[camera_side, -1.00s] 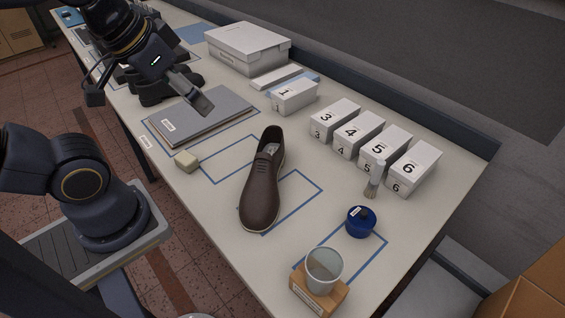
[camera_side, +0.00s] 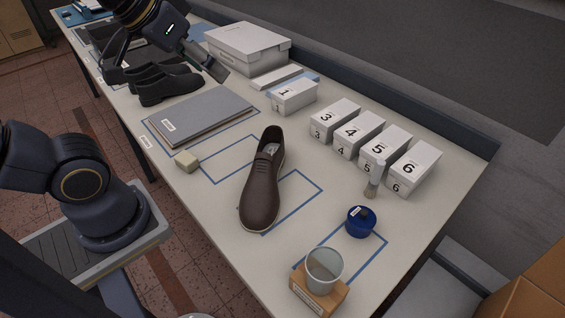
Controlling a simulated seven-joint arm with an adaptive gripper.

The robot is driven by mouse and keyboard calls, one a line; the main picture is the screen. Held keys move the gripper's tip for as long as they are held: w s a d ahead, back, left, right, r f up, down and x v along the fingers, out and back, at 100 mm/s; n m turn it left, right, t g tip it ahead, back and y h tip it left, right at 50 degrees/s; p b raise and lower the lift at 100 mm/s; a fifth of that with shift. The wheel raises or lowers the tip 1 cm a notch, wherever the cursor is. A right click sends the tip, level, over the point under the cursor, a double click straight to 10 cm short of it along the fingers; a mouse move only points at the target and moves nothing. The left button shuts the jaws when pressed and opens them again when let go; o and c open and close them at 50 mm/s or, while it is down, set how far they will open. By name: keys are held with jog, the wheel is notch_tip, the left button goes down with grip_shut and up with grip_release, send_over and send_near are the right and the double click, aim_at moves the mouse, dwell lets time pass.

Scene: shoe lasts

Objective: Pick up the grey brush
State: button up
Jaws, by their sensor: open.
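My gripper (camera_side: 215,70) is open and empty at the upper left, in front of the large lidded white box. It is far from the brush, across the table. The gap between its fingers is hard to make out from this side.
A brown shoe (camera_side: 263,185) lies mid-table. A blue round tin (camera_side: 360,221) and a glass (camera_side: 324,270) on a wooden block are nearer the front. Numbered boxes (camera_side: 358,135) line the back. Black shoes (camera_side: 168,84), a grey folder (camera_side: 200,115) and the lidded box (camera_side: 248,48) are farther off.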

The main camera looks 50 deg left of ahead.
jog(key=w+d+r, duration=0.2)
jog(key=w+d, duration=0.1)
jog(key=w, duration=0.5)
jog(key=m+g+h, duration=0.1)
jog(key=m+g, duration=0.2)
jog(key=m, duration=0.1)
send_over(376, 178)
jog(key=s+a, duration=0.3)
jog(key=s, duration=0.2)
notch_tip(376, 178, down, 17)
jog(key=x, duration=1)
jog(key=shift+d, duration=0.4)
jog(key=x, duration=0.6)
jog(key=shift+w+d+r, duration=0.1)
jog(key=shift+w+d, duration=0.05)
grip_shut()
